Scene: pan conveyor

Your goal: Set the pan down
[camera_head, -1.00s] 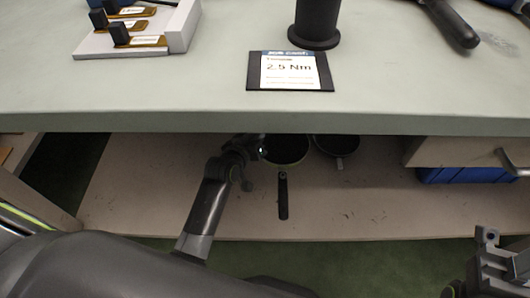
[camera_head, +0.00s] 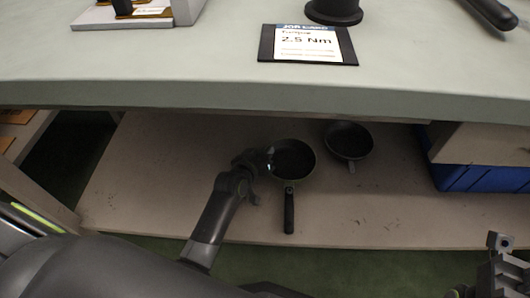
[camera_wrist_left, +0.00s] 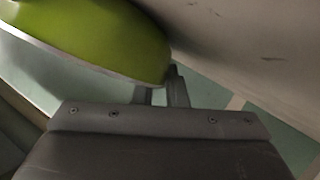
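The pan (camera_head: 293,158) is dark inside, with a green outside and a black handle pointing toward me. It is at the low shelf under the worktop in the head view; whether it touches the shelf is unclear. My left gripper (camera_head: 266,160) is at the pan's left rim. In the left wrist view, the pan's green side (camera_wrist_left: 110,35) fills the upper left. The left fingers (camera_wrist_left: 163,90) are close together at its edge and look shut on it; the pan partly hides them. My right gripper (camera_head: 497,262) is partly in view at lower right, away from the pan; its fingertips are unclear.
A second dark pan (camera_head: 349,141) stands behind and right on the low shelf (camera_head: 400,205). A blue bin (camera_head: 480,179) is at the right under a drawer. The shelf's front right is clear.

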